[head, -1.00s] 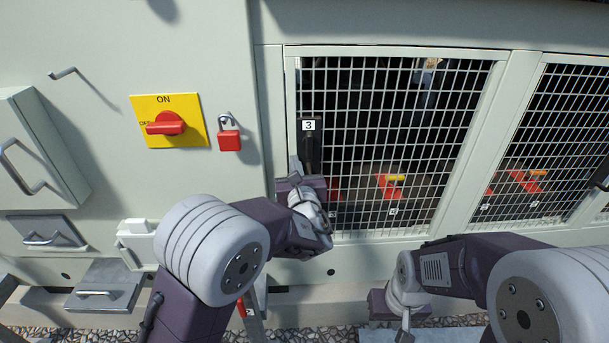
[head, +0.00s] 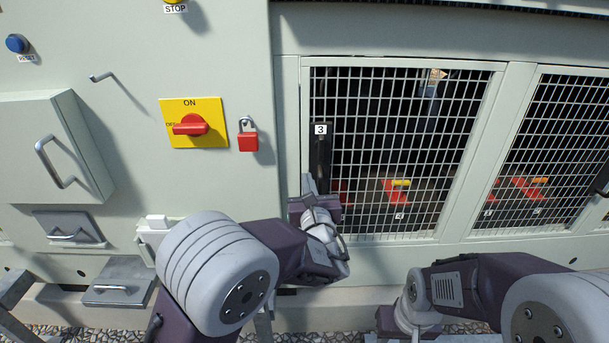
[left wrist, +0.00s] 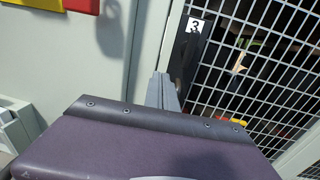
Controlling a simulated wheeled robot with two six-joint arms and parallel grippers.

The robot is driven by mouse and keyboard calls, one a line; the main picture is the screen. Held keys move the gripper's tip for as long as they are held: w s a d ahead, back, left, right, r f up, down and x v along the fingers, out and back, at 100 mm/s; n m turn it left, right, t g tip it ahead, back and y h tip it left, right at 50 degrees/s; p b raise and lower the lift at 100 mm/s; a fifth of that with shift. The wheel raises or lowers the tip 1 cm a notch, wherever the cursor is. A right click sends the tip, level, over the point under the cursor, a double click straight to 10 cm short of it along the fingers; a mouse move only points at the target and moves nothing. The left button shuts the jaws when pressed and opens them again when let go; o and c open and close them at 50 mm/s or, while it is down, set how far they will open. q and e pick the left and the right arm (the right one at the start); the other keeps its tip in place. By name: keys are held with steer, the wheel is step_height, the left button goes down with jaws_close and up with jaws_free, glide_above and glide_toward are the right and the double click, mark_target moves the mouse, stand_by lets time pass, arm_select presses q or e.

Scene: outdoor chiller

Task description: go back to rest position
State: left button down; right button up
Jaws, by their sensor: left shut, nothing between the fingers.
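My left gripper (head: 308,184) points up at the chiller front, just below the black handle (head: 320,160) marked 3 on the mesh door (head: 400,150). In the left wrist view its fingers (left wrist: 162,92) are together with nothing between them. The handle also shows there (left wrist: 184,52), beyond the fingertips; I cannot tell whether they touch it. My right arm (head: 450,290) is folded low at the right in the head view. Its gripper fingers are hidden or cut off at the bottom edge.
A yellow switch plate (head: 193,123) with a red knob and a red padlock (head: 247,138) are on the panel to the left. A grey box (head: 50,145) with a handle juts out at far left. Red valves with yellow or orange levers (head: 400,183) sit behind the mesh.

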arm_select(q)
steer(key=s, duration=0.5)
steer(key=shift+s+d+f, duration=0.1)
steer(key=shift+d+f, duration=0.2)
steer(key=shift+f, duration=0.1)
arm_select(e)
steer(key=shift+w, duration=0.35)
stand_by(0.5)
